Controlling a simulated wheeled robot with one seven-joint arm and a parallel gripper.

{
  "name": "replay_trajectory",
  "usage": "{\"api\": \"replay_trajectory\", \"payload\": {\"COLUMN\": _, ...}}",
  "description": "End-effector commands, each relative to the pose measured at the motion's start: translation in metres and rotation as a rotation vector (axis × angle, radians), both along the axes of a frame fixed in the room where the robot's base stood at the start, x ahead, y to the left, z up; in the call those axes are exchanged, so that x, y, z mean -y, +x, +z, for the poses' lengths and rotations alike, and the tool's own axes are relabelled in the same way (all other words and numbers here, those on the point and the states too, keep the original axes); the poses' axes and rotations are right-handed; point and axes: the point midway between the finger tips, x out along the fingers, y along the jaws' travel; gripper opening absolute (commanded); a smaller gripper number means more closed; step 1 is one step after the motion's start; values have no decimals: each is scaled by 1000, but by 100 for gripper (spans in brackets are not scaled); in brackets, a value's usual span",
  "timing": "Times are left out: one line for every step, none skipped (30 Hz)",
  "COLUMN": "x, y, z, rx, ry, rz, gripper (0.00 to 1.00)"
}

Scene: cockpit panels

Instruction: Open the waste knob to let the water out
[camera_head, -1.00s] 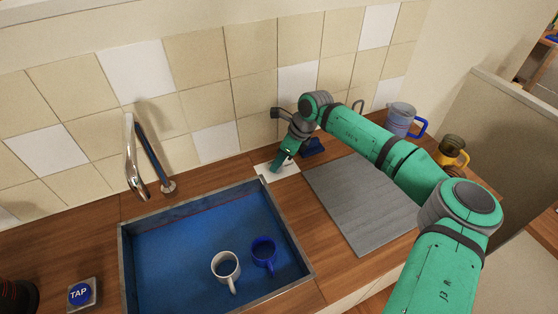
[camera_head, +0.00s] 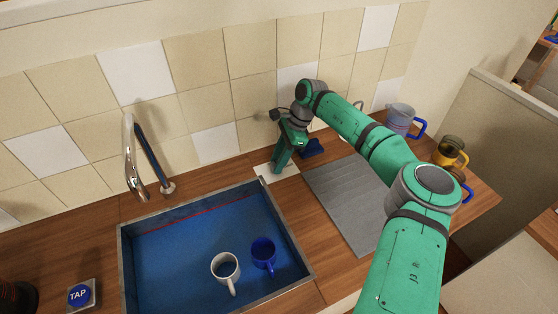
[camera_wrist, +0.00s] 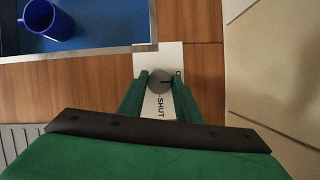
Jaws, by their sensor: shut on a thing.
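The waste knob (camera_wrist: 159,77) is a round grey knob with a dark mark pointing right. It sits on a white plate (camera_wrist: 144,58) with the word SHUT printed on it, behind the sink's back right corner. My gripper (camera_wrist: 160,84) points down at the knob, with its green fingers on either side of it, shut on it. In the head view my gripper (camera_head: 279,168) hides the knob, and the plate (camera_head: 264,171) shows around it. The sink (camera_head: 218,200) holds blue water, with a red line along its back wall.
A white mug (camera_head: 226,268) and a blue mug (camera_head: 263,252) are in the sink. The tap (camera_head: 130,160) stands behind it, with a TAP button (camera_head: 79,295) at front left. A grey drainboard (camera_head: 352,205), a pitcher (camera_head: 399,118) and a yellow-handled mug (camera_head: 450,152) are to the right.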

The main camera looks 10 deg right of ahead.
Motion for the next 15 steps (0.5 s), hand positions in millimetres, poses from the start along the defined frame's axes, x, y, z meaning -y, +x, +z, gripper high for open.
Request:
{"api": "replay_trajectory", "payload": {"x": 1, "y": 2, "z": 1, "rx": 6, "ry": -2, "rz": 1, "gripper": 8}}
{"api": "replay_trajectory", "payload": {"x": 1, "y": 2, "z": 1, "rx": 6, "ry": -2, "rz": 3, "gripper": 8}}
{"api": "replay_trajectory", "payload": {"x": 2, "y": 2, "z": 1, "rx": 6, "ry": -2, "rz": 4, "gripper": 8}}
{"api": "replay_trajectory", "payload": {"x": 2, "y": 1, "z": 1, "rx": 5, "ry": -1, "rz": 5, "gripper": 8}}
{"api": "replay_trajectory", "payload": {"x": 2, "y": 1, "z": 1, "rx": 5, "ry": -1, "rz": 5, "gripper": 8}}
{"api": "replay_trajectory", "payload": {"x": 2, "y": 1, "z": 1, "rx": 5, "ry": -1, "rz": 5, "gripper": 8}}
{"api": "replay_trajectory", "payload": {"x": 3, "y": 1, "z": 1, "rx": 5, "ry": -1, "rz": 4, "gripper": 8}}
{"api": "replay_trajectory", "payload": {"x": 3, "y": 1, "z": 1, "rx": 5, "ry": -1, "rz": 4, "gripper": 8}}
{"api": "replay_trajectory", "payload": {"x": 3, "y": 1, "z": 1, "rx": 5, "ry": 0, "rz": 3, "gripper": 8}}
{"api": "replay_trajectory", "payload": {"x": 3, "y": 1, "z": 1, "rx": 5, "ry": 0, "rz": 3, "gripper": 8}}
{"api": "replay_trajectory", "payload": {"x": 4, "y": 0, "z": 1, "rx": 5, "ry": 0, "rz": 3, "gripper": 8}}
{"api": "replay_trajectory", "payload": {"x": 4, "y": 0, "z": 1, "rx": 4, "ry": 0, "rz": 3, "gripper": 8}}
{"api": "replay_trajectory", "payload": {"x": 4, "y": 0, "z": 1, "rx": 4, "ry": 0, "rz": 3, "gripper": 8}}
{"api": "replay_trajectory", "payload": {"x": 4, "y": 0, "z": 1, "rx": 3, "ry": 0, "rz": 3, "gripper": 35}}
{"api": "replay_trajectory", "payload": {"x": 4, "y": 0, "z": 1, "rx": 3, "ry": 0, "rz": 3, "gripper": 44}}
